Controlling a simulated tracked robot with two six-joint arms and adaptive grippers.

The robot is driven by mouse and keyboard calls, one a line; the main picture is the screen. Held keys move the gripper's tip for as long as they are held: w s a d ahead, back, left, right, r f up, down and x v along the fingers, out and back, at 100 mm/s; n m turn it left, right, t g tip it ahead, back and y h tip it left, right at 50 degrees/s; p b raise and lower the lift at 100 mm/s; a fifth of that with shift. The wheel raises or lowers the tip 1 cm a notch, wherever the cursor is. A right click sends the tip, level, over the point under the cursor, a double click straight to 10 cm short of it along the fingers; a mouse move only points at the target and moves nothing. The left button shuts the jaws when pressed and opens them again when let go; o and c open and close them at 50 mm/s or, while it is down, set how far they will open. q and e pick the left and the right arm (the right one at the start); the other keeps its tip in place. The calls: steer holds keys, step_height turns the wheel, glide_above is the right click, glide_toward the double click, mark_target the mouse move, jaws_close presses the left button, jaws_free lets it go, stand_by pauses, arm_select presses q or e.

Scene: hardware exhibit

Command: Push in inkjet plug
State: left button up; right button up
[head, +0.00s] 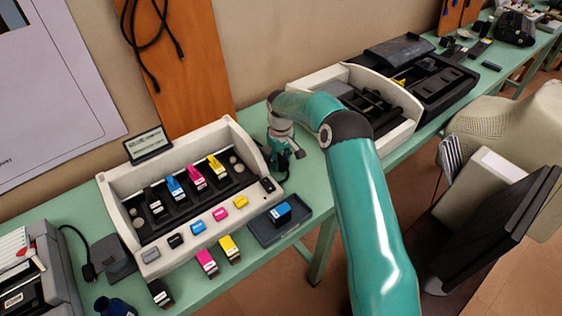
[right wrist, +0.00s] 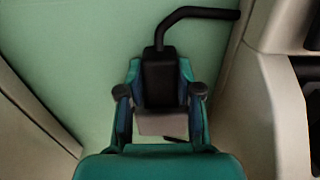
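My right gripper (head: 288,157) is low over the green table, in the gap between the cartridge printer and the open printer behind it. In the right wrist view, a black plug (right wrist: 160,75) sits between the two fingers of the right gripper (right wrist: 160,92), with both fingers against its sides. A thick black cable (right wrist: 205,13) leaves the plug and bends to the right. A grey piece shows just below the plug. The plug is hardly visible in the head view, and no socket can be made out. My left gripper is not in view.
A cream inkjet printer (head: 118,183) with several colour cartridges stands left of the gripper. A cream open printer (head: 400,98) stands to the right, close by. A dark tray (head: 262,232) with a blue cartridge and several loose cartridges lie in front. The gap is narrow.

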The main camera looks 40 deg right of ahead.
mark_target(280, 159)
steer(key=o, duration=0.4)
steer(key=shift+w, duration=0.25)
steer(key=shift+s, duration=0.15)
steer(key=shift+r, duration=0.15)
step_height(280, 159, up, 12)
steer(key=shift+f, duration=0.2)
